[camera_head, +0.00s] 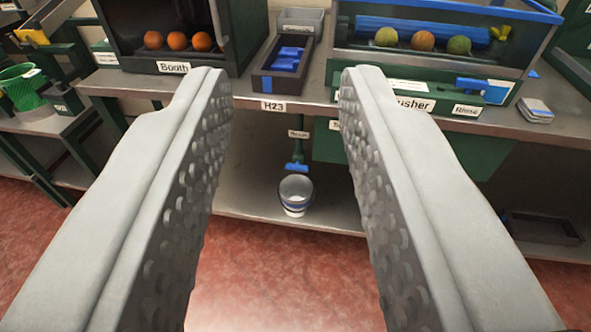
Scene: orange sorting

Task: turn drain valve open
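A small blue valve handle (297,166) sits at the lower end of a thin green pipe below the bench top, with a small label (298,134) above it that I cannot read clearly. This looks like the drain valve. A clear cup or bucket with blue bands (295,194) stands on the lower shelf beneath it. My gripper (283,75) is open and empty. Its two grey fingers frame the valve from a distance and touch nothing. A second blue lever (485,88) labelled Rinse is on the washer unit at the right.
The bench top (262,95) holds a dark booth (175,67) with oranges, a tray of blue pieces (285,65), and a glass-sided washer (430,60) with fruit. A green basket (25,85) is at far left. The red floor (260,275) ahead is clear.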

